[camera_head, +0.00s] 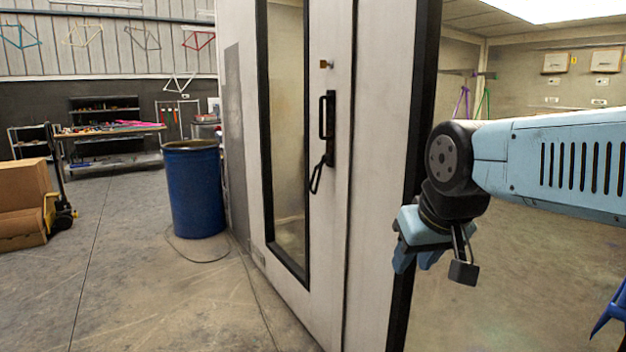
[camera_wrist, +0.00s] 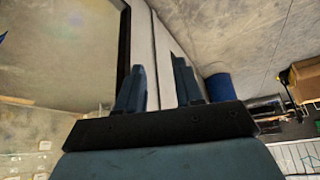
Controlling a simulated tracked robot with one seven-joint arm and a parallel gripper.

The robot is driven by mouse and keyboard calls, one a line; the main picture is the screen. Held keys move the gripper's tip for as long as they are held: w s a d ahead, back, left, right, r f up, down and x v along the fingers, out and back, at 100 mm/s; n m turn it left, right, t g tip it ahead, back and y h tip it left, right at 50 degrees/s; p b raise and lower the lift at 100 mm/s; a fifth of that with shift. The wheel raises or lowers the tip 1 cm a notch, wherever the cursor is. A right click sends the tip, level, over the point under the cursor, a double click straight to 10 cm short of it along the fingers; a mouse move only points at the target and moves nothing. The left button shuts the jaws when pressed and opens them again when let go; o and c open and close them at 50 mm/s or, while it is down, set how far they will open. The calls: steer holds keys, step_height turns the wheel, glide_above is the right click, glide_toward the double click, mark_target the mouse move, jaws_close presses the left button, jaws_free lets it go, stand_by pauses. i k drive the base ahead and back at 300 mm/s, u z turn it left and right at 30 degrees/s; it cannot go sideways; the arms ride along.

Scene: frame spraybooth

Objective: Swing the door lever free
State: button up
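The booth door (camera_head: 377,180) is a pale panel with a tall dark-framed window. On it is a black upright handle (camera_head: 328,116), with a black lever (camera_head: 318,176) hanging slanted down and left from its lower end. My gripper (camera_head: 414,264) is to the right of the lever and lower in the picture, apart from it. In the wrist view, my gripper (camera_wrist: 159,68) has its two blue fingers spread, with nothing held between them. A pale panel strip (camera_wrist: 166,80) shows beyond the gap. I cannot make out the lever in the wrist view.
A blue barrel (camera_head: 196,190) stands left of the booth. Farther left are a cardboard box (camera_head: 22,205), a pallet jack (camera_head: 62,205) and a workbench (camera_head: 110,145). The floor in front of the booth is mostly clear, apart from a thin cable.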

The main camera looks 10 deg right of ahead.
mark_target(326, 158)
steer(key=u, duration=1.4)
steer(key=k, duration=1.3)
steer(key=z, duration=0.7)
steer(key=i, duration=1.65)
